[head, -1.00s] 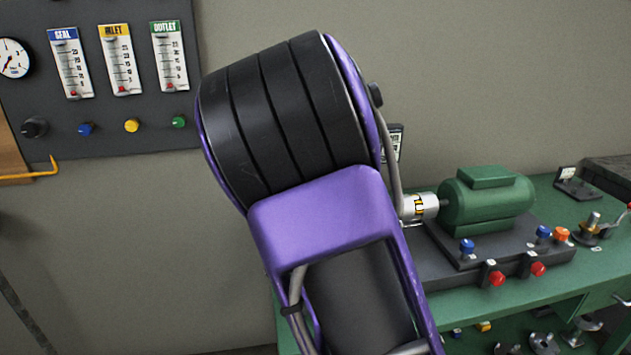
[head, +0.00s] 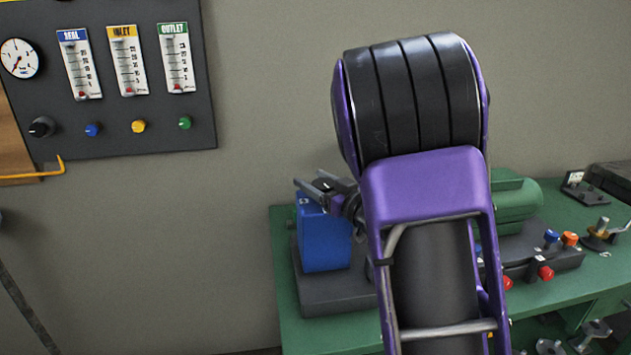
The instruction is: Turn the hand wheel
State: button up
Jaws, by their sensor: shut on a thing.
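My gripper (head: 313,185) shows at the left of my purple and black arm, at the top of a blue block-shaped unit (head: 325,238). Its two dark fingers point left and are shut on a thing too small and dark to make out. I cannot tell whether the gripper touches the blue unit. No hand wheel can be clearly made out. My arm hides the middle of the bench and much of the machine there.
A green motor (head: 517,202) stands right of my arm on the green bench (head: 328,334), with red, blue and orange knobs near it. A dark panel (head: 110,125) with a gauge and three flow meters hangs at the left wall.

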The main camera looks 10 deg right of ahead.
jog(key=shift+f, duration=0.1)
jog(key=o, duration=1.4)
jog(key=shift+c, duration=0.2)
notch_tip(320, 180, up, 10)
jog(key=p, duration=0.2)
